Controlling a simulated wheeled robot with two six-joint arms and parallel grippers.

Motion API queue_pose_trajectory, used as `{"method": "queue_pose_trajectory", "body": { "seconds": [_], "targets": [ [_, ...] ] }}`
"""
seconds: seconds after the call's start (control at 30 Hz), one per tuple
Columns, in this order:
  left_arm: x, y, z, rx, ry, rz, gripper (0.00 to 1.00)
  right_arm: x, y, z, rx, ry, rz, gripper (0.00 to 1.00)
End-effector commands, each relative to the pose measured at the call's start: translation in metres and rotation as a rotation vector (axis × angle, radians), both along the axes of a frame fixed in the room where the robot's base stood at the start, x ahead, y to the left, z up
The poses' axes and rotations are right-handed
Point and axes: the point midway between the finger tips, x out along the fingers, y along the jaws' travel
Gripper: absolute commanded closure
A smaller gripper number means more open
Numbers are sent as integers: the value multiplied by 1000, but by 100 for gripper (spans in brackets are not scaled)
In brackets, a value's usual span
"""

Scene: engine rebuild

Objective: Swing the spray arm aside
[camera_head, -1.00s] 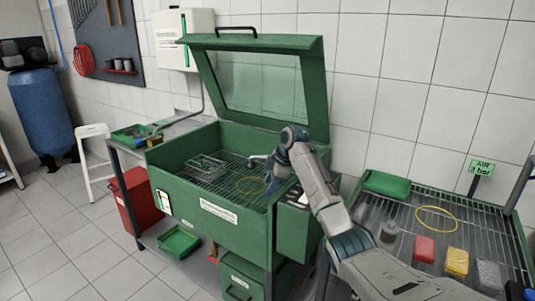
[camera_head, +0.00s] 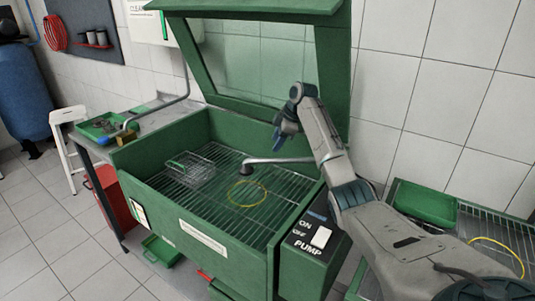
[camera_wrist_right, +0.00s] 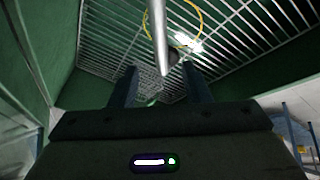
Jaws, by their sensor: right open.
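The spray arm (camera_head: 280,161) is a thin grey metal tube with a dark round head at its left end. It reaches over the wire grate inside the green washer basin from the right side. My right gripper (camera_head: 283,132) hangs just above and behind it in the head view. In the right wrist view a grey metal tube (camera_wrist_right: 159,30), apparently the spray arm, comes down from the top toward the space between the fingers. The right gripper (camera_wrist_right: 160,88) is open there, with no grip on the tube visible. My left gripper is out of view.
The basin grate (camera_head: 215,207) holds a wire basket (camera_head: 190,170) and a yellow ring (camera_head: 246,193). The green lid (camera_head: 262,70) stands open behind. A pump switch box (camera_head: 313,238) is at the front right. A green tray (camera_head: 423,203) lies on the right rack.

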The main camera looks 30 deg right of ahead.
Motion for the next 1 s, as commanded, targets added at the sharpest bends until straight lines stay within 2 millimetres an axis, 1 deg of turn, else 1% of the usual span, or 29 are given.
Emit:
{"method": "queue_pose_trajectory", "body": {
  "seconds": [0.03, 0.17, 0.3, 0.4, 0.6, 0.87, 0.97, 1.0],
  "targets": [
    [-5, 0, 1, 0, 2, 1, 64, 3, 3, -8, 2, 3, 2, 57],
    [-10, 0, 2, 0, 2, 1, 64, 12, 9, -31, 2, 3, 0, 57],
    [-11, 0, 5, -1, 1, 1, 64, 21, 15, -54, 2, 2, 0, 57],
    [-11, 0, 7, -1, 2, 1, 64, 26, 17, -66, 1, 2, 0, 57],
    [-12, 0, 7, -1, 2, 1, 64, 31, 21, -79, 0, 1, 0, 57],
    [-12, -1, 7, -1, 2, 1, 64, 32, 21, -80, 0, -1, 0, 57],
    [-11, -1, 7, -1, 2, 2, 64, 31, 21, -80, 0, 0, 0, 74],
    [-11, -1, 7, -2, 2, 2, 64, 31, 20, -80, 0, 0, 0, 82]
  ]
}}
